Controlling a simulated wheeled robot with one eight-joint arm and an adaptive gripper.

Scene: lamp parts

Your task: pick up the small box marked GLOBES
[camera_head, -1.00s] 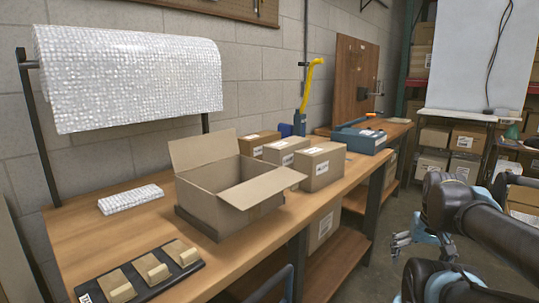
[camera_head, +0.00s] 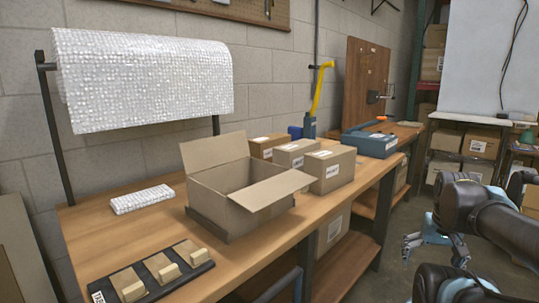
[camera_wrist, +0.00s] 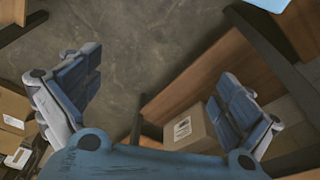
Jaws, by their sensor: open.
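Three small closed cardboard boxes stand in a row behind the open carton on the workbench: a rear box (camera_head: 264,146), a middle box (camera_head: 292,154) and a front box (camera_head: 329,171). Each bears a white label, but the print is too small to read, so I cannot tell which is marked GLOBES. My gripper (camera_head: 435,248) hangs off the bench's right side, over the floor, well apart from these boxes. In the wrist view my gripper (camera_wrist: 160,72) has its fingers wide apart with nothing between them.
The open carton (camera_head: 222,208) with spread flaps stands on the workbench (camera_head: 145,235). A black tray (camera_head: 192,273) with several small tan blocks lies at the front left. A bubble-wrap roll (camera_head: 145,80) hangs at the back. A labelled box (camera_wrist: 190,130) sits on the lower shelf.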

